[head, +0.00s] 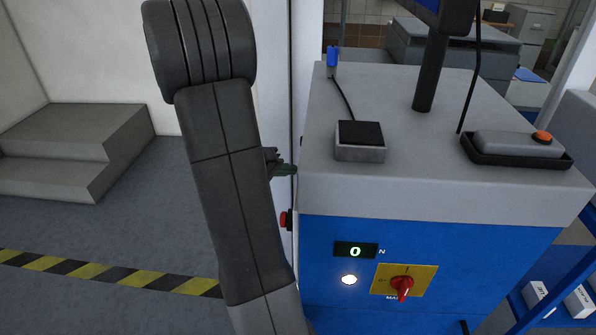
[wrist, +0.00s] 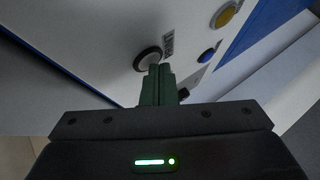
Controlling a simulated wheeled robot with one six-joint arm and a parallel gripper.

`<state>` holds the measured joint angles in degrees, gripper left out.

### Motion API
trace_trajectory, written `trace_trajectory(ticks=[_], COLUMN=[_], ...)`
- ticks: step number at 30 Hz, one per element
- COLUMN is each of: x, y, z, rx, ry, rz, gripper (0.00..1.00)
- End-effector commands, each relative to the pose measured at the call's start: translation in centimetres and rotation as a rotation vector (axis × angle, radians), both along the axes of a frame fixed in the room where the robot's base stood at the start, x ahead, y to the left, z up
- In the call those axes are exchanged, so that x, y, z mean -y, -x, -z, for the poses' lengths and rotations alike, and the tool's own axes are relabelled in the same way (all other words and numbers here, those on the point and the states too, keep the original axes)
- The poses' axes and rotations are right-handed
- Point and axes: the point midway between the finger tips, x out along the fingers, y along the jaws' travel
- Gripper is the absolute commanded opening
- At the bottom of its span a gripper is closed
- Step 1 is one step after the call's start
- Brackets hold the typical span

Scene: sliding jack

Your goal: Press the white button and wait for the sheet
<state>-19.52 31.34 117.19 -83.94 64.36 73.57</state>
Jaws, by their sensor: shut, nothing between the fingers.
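In the wrist view a white button (wrist: 147,60) in a dark ring sits on the machine's pale panel, with a small printed label beside it. My gripper (wrist: 159,70) is shut and empty; its green fingertips overlap the button's lower right edge in the picture. I cannot tell whether they touch it. In the head view my gripper (head: 285,169) shows in part past my arm, by the left side of the grey and blue machine (head: 450,205). The white button is hidden in that view. No sheet shows clearly in either view.
A yellow button (wrist: 226,15) and a blue button (wrist: 207,55) are on the same panel. A red button (head: 285,219) sticks out of the machine's left side. The front has a display (head: 355,251) reading 0, a lit white lamp (head: 349,280) and a red rotary switch (head: 402,288).

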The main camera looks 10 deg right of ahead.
Motion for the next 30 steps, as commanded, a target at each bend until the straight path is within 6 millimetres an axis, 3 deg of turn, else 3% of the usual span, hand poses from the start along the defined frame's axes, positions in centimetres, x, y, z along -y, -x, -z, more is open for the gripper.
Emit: trace_trajectory(ticks=[11, 22, 30], x=[0.0, -1.5, -1.6], y=[0.0, -0.3, -0.3], z=[0.0, 0.1, 0.0], rx=[-0.001, 0.001, 0.0], ry=[0.0, 0.0, 0.0], rz=[0.001, -0.001, 0.0], gripper=[0.0, 0.0, 0.0])
